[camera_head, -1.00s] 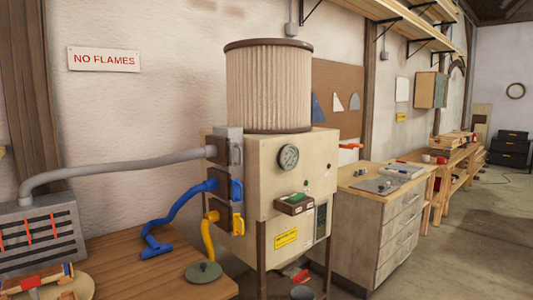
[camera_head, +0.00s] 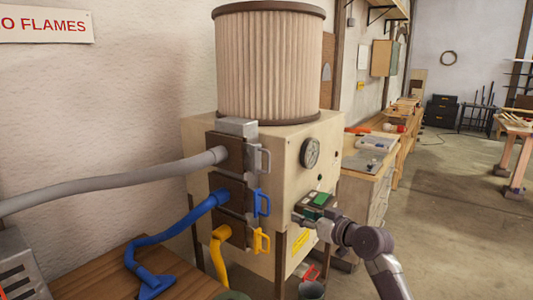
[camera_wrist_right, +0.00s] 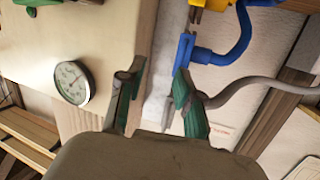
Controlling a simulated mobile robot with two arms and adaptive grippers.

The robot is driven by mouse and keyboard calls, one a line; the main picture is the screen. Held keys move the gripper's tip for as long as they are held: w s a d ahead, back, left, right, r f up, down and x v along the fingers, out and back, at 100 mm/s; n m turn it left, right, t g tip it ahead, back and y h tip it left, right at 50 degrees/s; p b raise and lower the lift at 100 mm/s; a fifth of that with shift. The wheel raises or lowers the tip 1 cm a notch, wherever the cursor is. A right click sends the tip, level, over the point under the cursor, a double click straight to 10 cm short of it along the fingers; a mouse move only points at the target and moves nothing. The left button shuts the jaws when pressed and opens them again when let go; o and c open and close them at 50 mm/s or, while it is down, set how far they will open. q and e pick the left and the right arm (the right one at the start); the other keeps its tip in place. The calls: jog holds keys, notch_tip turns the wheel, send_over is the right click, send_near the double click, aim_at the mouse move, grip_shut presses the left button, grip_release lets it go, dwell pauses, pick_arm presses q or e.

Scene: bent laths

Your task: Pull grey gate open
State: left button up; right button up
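The grey gate (camera_head: 237,127) is the top one on the side of the cream machine, with its grey handle (camera_head: 264,160) standing out to the right. A thick grey hose (camera_head: 130,181) runs to it from the left. My right gripper (camera_head: 298,217) is in front of the machine, lower and right of the grey handle, apart from it. In the right wrist view its green-padded fingers (camera_wrist_right: 157,70) are open, with nothing seen between them. My left gripper is not in view.
Below the grey gate are a blue gate handle (camera_head: 262,203) and a yellow gate handle (camera_head: 261,241). A pleated filter drum (camera_head: 268,65) stands on top. Open floor (camera_head: 440,220) lies to the right.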

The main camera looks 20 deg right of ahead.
aim_at(269, 169)
jog(key=s+a+r+n+t+y, duration=0.1)
jog(key=s+r, duration=0.1)
jog(key=r, duration=0.5)
jog(key=s+r+n+y, duration=0.1)
jog(key=s+r, duration=0.1)
jog(key=r, duration=0.5)
jog(key=shift+n+y, duration=0.3)
jog(key=shift+y, duration=0.1)
jog(key=p+x, duration=0.5)
jog(key=x, duration=0.9)
jog(key=shift+w+a+p, duration=0.1)
jog(key=shift+w+p, duration=0.1)
jog(key=shift+p, duration=0.15)
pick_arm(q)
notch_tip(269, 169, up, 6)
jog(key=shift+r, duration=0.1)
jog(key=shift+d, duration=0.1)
pick_arm(e)
grip_shut()
jog(key=shift+f, duration=0.1)
